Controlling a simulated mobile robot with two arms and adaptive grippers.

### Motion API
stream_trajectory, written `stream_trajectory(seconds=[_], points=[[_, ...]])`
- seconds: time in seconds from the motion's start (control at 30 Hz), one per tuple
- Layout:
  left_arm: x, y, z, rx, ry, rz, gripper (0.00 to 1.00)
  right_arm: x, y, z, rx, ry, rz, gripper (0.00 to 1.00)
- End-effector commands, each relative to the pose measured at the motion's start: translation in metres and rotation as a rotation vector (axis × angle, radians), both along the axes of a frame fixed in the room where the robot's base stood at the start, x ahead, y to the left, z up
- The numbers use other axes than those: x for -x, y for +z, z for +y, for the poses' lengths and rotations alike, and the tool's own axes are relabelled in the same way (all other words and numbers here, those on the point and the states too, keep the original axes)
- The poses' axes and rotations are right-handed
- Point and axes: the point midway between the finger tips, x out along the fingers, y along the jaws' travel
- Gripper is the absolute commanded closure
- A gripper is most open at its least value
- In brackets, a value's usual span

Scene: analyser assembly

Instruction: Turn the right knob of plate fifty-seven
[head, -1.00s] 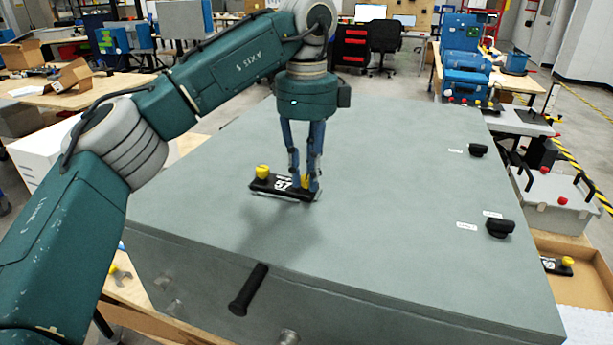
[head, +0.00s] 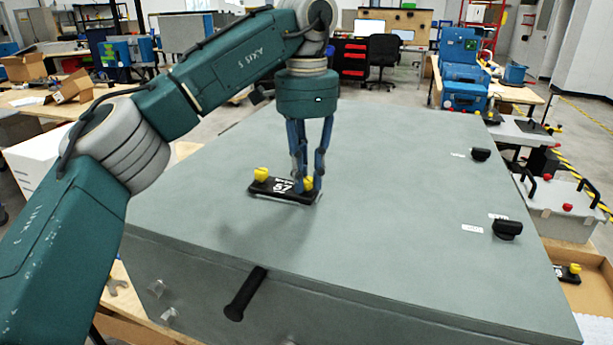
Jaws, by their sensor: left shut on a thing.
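Plate fifty-seven (head: 270,191) is a small black plate with a white "57", lying on the top of the grey cabinet (head: 380,230). A yellow left knob (head: 261,174) stands clear at its left end. The yellow right knob (head: 309,183) is at its right end, partly hidden by the fingers. My left gripper (head: 306,184) points down from above and is shut on the right knob. My right gripper is not in view.
Two black knobs with labels (head: 507,229) (head: 481,154) stand on the cabinet top's right side. A black handle (head: 245,294) is on the cabinet's front. Another black plate with a yellow knob (head: 570,272) lies in a box at the right. The cabinet top around the plate is mostly clear.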

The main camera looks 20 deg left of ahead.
Motion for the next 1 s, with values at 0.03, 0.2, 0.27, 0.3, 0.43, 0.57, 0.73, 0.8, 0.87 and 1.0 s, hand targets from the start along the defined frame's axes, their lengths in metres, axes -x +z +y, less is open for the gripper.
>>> stream_trajectory(seconds=[0.03,0.2,0.27,0.3,0.43,0.57,0.73,0.8,0.87,1.0], points=[[0.0021,-0.0063,-0.0005,-0.004,0.005,0.014,1.0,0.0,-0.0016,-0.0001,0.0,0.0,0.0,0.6],[0.0022,-0.0061,-0.0006,-0.004,0.023,0.015,1.0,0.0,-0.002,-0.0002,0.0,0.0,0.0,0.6],[0.0022,-0.006,-0.0006,-0.004,0.024,0.015,1.0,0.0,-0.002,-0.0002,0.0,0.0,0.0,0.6],[0.0022,-0.006,-0.0005,-0.004,0.025,0.015,1.0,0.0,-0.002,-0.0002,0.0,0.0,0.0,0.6],[0.0022,-0.0059,-0.0005,-0.004,0.024,0.015,1.0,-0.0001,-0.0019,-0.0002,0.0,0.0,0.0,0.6],[0.0022,-0.0059,-0.0005,-0.004,0.024,0.015,0.79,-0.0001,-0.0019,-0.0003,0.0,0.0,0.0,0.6],[0.0015,-0.0042,-0.0003,-0.003,0.025,0.011,0.61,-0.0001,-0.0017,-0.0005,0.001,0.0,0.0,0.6],[0.0012,-0.0034,-0.0002,-0.002,0.025,0.009,0.61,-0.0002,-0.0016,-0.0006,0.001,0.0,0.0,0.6],[0.001,-0.0028,-0.0001,-0.002,0.026,0.008,0.61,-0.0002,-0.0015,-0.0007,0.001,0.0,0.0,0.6],[0.0006,0.001,-0.0002,-0.001,0.026,0.005,0.61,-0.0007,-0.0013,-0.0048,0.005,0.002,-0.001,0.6]])
